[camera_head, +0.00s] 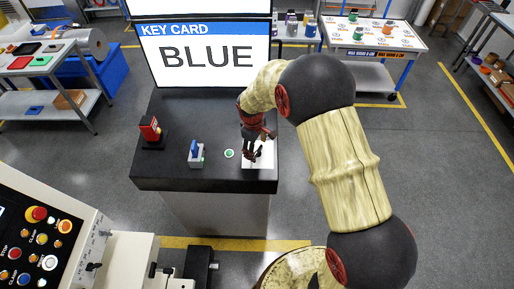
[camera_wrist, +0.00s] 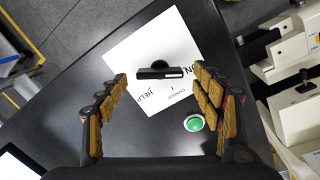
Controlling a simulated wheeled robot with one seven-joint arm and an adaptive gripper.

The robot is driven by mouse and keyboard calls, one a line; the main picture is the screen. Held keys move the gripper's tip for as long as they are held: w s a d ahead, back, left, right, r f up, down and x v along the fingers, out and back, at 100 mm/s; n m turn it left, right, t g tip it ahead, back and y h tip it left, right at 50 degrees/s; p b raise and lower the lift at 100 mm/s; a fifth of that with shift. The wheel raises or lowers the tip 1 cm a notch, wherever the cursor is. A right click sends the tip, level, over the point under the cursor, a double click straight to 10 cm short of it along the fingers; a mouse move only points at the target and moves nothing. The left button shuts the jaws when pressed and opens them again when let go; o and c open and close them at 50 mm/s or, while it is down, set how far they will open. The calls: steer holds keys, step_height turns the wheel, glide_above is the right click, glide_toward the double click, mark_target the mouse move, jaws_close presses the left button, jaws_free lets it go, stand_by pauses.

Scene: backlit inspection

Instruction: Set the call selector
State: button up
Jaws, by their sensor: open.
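The call selector is a dark knob with a flat bar handle (camera_wrist: 160,73) on a white plate (camera_wrist: 128,48). In the wrist view the plate carries printing; "CHANGE" and part of "HELP" can be read, and other words are partly covered. The bar lies nearly level across the picture, with a pale mark along it. My gripper (camera_wrist: 160,80) is open, its padded fingers on either side of the bar with gaps showing. In the head view my gripper (camera_head: 252,150) is over the white plate (camera_head: 262,160) and hides much of the knob.
A green button (camera_head: 229,153) sits left of the plate. Further left on the dark counter (camera_head: 185,110) are a blue-handled switch (camera_head: 196,153) and a red device (camera_head: 151,130). A screen (camera_head: 207,55) behind reads "KEY CARD BLUE". A control panel (camera_head: 35,235) stands at lower left.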

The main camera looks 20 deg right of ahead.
steer(key=shift+w+f, duration=0.1)
steer(key=shift+f, duration=0.55)
steer(key=c, duration=0.3)
steer(key=c, duration=0.8)
steer(key=shift+c, duration=0.3)
